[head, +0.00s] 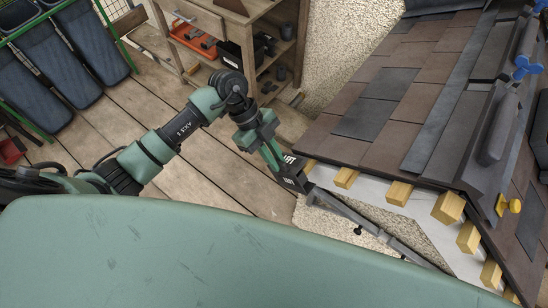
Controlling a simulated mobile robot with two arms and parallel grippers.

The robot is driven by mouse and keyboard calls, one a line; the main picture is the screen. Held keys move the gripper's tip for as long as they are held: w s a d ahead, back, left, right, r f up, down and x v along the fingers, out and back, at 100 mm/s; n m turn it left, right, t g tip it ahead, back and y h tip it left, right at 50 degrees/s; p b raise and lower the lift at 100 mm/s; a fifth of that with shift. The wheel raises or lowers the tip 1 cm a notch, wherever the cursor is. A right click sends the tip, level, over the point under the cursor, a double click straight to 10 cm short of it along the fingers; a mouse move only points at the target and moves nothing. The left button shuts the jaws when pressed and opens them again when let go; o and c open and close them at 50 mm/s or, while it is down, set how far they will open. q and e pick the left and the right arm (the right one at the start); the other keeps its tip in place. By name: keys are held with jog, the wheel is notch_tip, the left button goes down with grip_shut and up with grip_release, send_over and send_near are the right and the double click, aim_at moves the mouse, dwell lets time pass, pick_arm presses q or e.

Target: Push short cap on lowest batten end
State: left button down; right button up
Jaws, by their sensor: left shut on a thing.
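My left gripper (290,173), with dark fingers carrying white marks, is shut at the lower left corner of the tiled roof (400,105). It is closed on the short cap, which is mostly hidden between the fingers. The lowest batten end (309,165) shows as a small piece of pale wood right beside the fingertips. I cannot tell whether the cap touches it. Other batten ends, such as the second one (346,178) and a higher one (399,193), stick out along the roof's near edge. My right gripper is not in view.
A grey metal bar (365,225) runs below the batten ends. A wooden workbench (240,25) with an orange tray (195,40) stands behind. Plank floor lies open at centre left.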

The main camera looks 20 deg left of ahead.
aim_at(288, 160)
pick_arm(q)
jog(key=shift+w+d, duration=0.15)
jog(key=shift+w, duration=0.3)
dwell(0.7)
jog(key=shift+w, duration=0.15)
jog(key=shift+w+d, duration=0.25)
jog(key=shift+w, duration=0.15)
jog(key=shift+w+d, duration=0.15)
jog(key=shift+w, duration=0.35)
dwell(1.2)
jog(key=c, duration=1.4)
grip_release()
jog(key=shift+o, duration=0.2)
jog(key=shift+r, duration=0.1)
